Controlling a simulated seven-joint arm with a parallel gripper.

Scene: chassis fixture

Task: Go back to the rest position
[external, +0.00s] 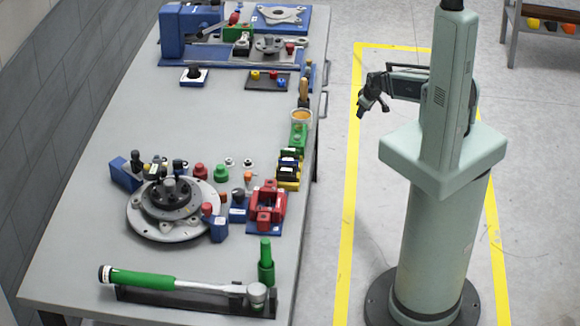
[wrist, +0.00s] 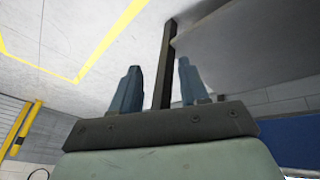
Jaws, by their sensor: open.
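My gripper (external: 373,108) hangs in free air to the right of the workbench (external: 100,215), over the floor inside the yellow outline. It is open and holds nothing. In the wrist view its two blue-grey fingers (wrist: 158,68) stand apart with nothing gripped between them. A dark upright post, likely a bench leg (wrist: 164,70), shows behind the gap between the fingers. My arm is folded close to its column. No rest marker is visible.
A shelf (external: 540,14) stands at top right.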

